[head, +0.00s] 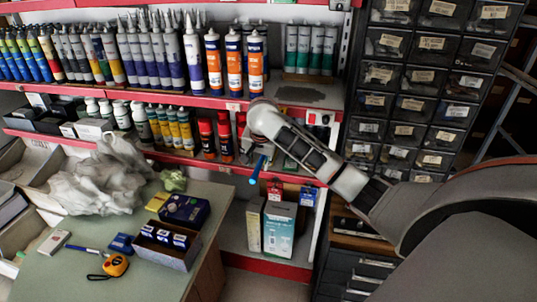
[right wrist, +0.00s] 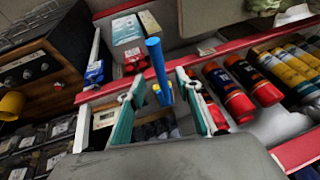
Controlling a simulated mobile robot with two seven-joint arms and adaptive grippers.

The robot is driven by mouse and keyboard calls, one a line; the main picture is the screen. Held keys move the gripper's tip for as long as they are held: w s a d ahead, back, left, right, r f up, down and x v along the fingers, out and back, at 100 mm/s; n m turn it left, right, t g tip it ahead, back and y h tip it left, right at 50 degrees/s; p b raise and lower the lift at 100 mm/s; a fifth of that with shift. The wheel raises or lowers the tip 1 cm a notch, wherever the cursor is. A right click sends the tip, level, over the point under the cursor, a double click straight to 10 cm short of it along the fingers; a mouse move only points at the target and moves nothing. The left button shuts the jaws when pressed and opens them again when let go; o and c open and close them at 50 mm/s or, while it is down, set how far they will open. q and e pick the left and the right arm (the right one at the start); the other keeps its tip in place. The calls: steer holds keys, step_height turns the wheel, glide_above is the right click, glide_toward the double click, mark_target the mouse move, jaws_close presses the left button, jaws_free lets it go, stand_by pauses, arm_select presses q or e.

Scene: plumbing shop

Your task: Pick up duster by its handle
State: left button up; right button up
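The duster shows as a blue stick-like handle (head: 257,170) at the shelf's front edge in the head view. In the right wrist view the blue handle (right wrist: 156,58) stands up in the middle, with a yellow part near its lower end. Its head is not clearly visible. My right gripper (right wrist: 160,90) is open, its two green-grey fingers on either side of the handle with gaps. In the head view my right arm reaches in from the right and mostly hides its fingers. My left gripper is in neither view.
Red-edged shelves hold sealant tubes (head: 213,62) and red spray cans (head: 225,137), which stand close beside the gripper. A drawer cabinet (head: 412,90) is at the right. A table (head: 75,270) with small boxes and a tape measure (head: 115,265) is at the left.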

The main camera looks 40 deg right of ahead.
mark_target(257, 169)
steer(key=x, duration=0.7)
steer(key=shift+w+d+f, duration=0.1)
steer(key=shift+d+f, duration=0.05)
steer(key=shift+f, duration=0.05)
jaws_close()
